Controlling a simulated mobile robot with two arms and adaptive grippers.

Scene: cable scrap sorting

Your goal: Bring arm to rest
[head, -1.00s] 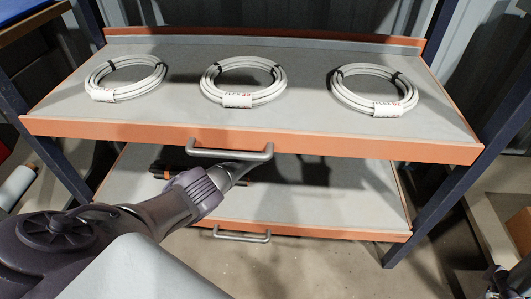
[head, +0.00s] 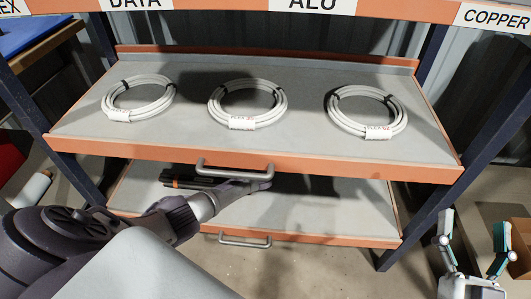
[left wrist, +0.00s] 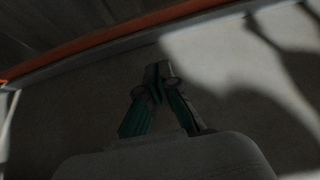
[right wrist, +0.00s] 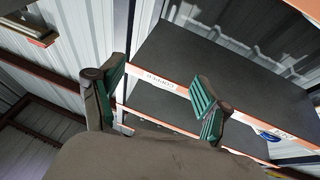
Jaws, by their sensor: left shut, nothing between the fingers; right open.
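My left arm reaches in from the left under the upper shelf. My left gripper (left wrist: 157,82) is shut and empty in the left wrist view, over a bare grey surface with an orange edge. In the head view the upper shelf hides it. My right gripper (head: 473,244) is open and empty at the lower right, clear of the rack. In the right wrist view its spread fingers (right wrist: 152,92) face rack shelves and a corrugated wall.
Three white cable coils, left (head: 138,99), middle (head: 247,104) and right (head: 367,111), lie on the upper pull-out shelf (head: 300,160). The lower shelf (head: 325,213) has a dark object (head: 190,182) near its back left. Handles (head: 235,171) stick out in front.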

